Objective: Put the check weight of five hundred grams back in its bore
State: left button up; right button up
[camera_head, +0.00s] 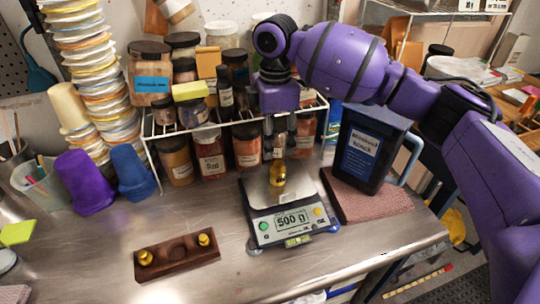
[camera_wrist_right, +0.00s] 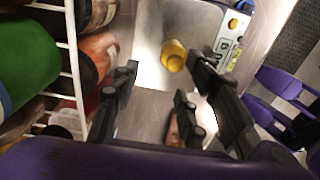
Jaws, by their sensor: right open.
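The brass check weight (camera_head: 278,176) stands upright on the pan of the bench scale (camera_head: 287,222), whose display reads about 500. It also shows in the right wrist view (camera_wrist_right: 173,56), beyond and between my fingers. My right gripper (camera_head: 277,150) is open and points down above the weight, with nothing held; its dark fingers spread wide in the right wrist view (camera_wrist_right: 165,88). A dark wooden block (camera_head: 178,262) lies on the bench left of the scale. It has a smaller brass weight (camera_head: 145,257) at its left end, another (camera_head: 204,240) at its right end, and an empty bore between them.
A wire rack (camera_head: 150,150) of jars stands close behind the scale. A dark labelled bucket (camera_head: 366,150) stands on a reddish mat (camera_head: 372,205) to the right. Purple (camera_head: 84,182) and blue (camera_head: 133,172) cups are at left. Bench around the block is clear.

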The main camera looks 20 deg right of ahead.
aim_at(277, 159)
jog(key=shift+s+f, duration=0.15)
jog(key=shift+f, duration=0.05)
jog(key=shift+s+d+f, duration=0.1)
jog(key=shift+s+f, duration=0.15)
jog(key=shift+f, duration=0.35)
jog(key=shift+s+f, duration=0.2)
jog(key=shift+f, duration=0.4)
notch_tip(277, 159, down, 4)
jog(key=shift+s+d+r, duration=0.1)
jog(key=shift+r, duration=0.05)
jog(key=shift+f, duration=0.5)
grip_shut()
pick_arm(q)
jog(key=shift+s+a+f, duration=0.15)
jog(key=shift+s+f, duration=0.05)
jog(key=shift+s, duration=0.9)
